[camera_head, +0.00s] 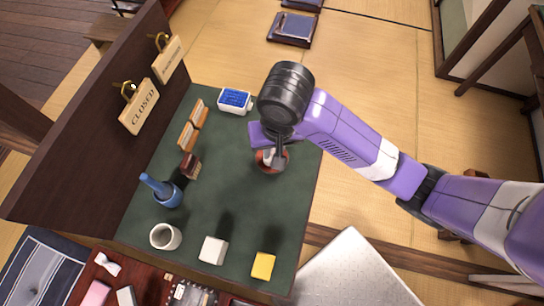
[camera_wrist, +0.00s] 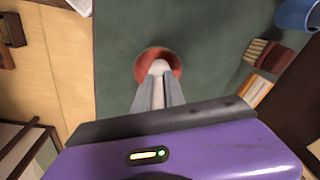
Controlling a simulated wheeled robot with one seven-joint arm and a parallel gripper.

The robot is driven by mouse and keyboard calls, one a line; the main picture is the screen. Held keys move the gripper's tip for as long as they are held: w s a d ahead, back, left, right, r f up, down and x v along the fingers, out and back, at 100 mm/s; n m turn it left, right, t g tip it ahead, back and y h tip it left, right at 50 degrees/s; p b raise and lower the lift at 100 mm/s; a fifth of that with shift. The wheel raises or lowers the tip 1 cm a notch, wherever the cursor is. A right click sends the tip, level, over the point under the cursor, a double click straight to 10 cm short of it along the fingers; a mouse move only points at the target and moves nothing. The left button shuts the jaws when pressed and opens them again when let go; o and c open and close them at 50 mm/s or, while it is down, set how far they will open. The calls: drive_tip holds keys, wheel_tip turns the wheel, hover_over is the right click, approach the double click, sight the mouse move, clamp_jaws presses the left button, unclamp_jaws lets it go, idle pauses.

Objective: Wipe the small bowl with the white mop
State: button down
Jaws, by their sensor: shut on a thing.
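The small reddish-brown bowl (camera_head: 282,167) stands on the dark green table, partly hidden below my gripper (camera_head: 276,148). In the wrist view the bowl (camera_wrist: 175,57) is just beyond the fingertips. My gripper is shut on the white mop (camera_wrist: 160,67). The mop's pale end shows between the fingertips and overlaps the inside of the bowl in the wrist view. Its white part (camera_head: 267,157) also shows at the bowl in the head view. Whether it touches the bowl's inside cannot be told.
On the green table (camera_head: 235,195) stand a blue holder (camera_head: 168,197), a white cup (camera_head: 165,237), a white block (camera_head: 213,250), a yellow block (camera_head: 263,265), a brown brush (camera_head: 190,166) and a blue-and-white box (camera_head: 235,101). A dark panel (camera_head: 85,140) edges the left. Table around the bowl is clear.

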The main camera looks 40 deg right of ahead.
drive_tip(key=shift+n, duration=0.7)
drive_tip(key=m+p, duration=0.2)
drive_tip(key=shift+s+a+r+m, duration=0.1)
drive_tip(key=shift+a+r+m, duration=0.05)
drive_tip(key=shift+r+m, duration=0.15)
drive_tip(key=shift+m+p, duration=0.5)
drive_tip(key=shift+m, duration=0.5)
drive_tip(key=m+p, duration=0.2)
drive_tip(key=m, duration=0.3)
drive_tip(key=shift+s+h, duration=0.1)
drive_tip(key=shift+h, duration=0.3)
drive_tip(key=m, duration=0.3)
drive_tip(key=m+p, duration=0.1)
drive_tip(key=shift+f+g, duration=0.25)
drive_tip(key=shift+g, duration=0.05)
drive_tip(key=shift+r, duration=0.15)
